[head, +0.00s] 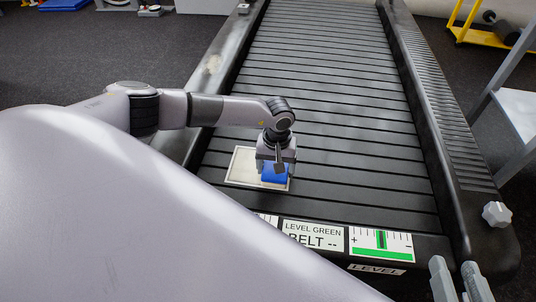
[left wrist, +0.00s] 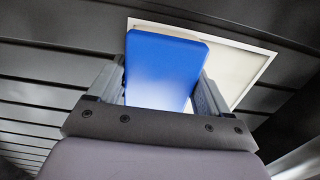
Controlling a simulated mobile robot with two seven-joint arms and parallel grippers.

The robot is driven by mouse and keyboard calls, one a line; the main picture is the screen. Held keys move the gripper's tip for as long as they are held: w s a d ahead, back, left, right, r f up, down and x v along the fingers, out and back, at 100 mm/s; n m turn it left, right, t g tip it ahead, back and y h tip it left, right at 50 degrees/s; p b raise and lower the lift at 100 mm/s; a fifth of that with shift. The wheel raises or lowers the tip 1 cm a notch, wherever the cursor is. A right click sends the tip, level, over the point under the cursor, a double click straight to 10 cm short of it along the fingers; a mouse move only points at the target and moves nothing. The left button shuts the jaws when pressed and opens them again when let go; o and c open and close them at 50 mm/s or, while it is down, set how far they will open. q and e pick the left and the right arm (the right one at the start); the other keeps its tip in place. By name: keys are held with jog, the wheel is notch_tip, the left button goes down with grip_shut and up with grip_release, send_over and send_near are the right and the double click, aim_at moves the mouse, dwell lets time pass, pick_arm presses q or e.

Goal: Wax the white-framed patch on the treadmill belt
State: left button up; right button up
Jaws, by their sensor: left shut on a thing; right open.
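The white-framed patch (head: 244,163) lies on the black slatted treadmill belt (head: 325,100), near its front end. My left gripper (head: 274,170) is shut on a blue block (head: 275,175) and holds it over the right part of the patch. In the left wrist view the blue block (left wrist: 160,72) sits between the two fingers, with the cream patch (left wrist: 230,68) behind it. I cannot tell whether the block touches the patch. My right gripper (head: 459,282) shows at the bottom right, open and empty, beyond the belt's front corner.
A level panel (head: 380,243) with a green bar and a sign (head: 313,235) reading "LEVEL GREEN BELT --" are at the belt's front edge. A white knob (head: 496,214) sits on the right rail. A grey-framed stand (head: 515,110) is at right. The belt behind the patch is clear.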

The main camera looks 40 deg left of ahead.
pick_arm(q)
jog(key=shift+w+d+f+b, duration=0.1)
jog(key=shift+w+d+b, duration=0.05)
jog(key=shift+d, duration=0.3)
jog(key=shift+w+d+f+b, duration=0.1)
jog(key=shift+w+d+b, duration=0.05)
jog(key=shift+d, duration=0.25)
jog(key=shift+w+d+r, duration=0.1)
jog(key=shift+w+d, duration=0.15)
jog(key=shift+d, duration=0.2)
jog(key=shift+w+d+r, duration=0.1)
jog(key=shift+w+d, duration=0.1)
jog(key=shift+d, duration=0.2)
jog(key=shift+r, duration=0.1)
notch_tip(320, 180, up, 6)
jog(key=p, duration=0.4)
jog(key=shift+a+f, duration=0.1)
jog(key=shift+f, duration=0.1)
jog(key=shift+r+p, duration=0.15)
jog(key=shift+p, duration=0.2)
jog(key=shift+r+p, duration=1)
jog(key=shift+r, duration=0.5)
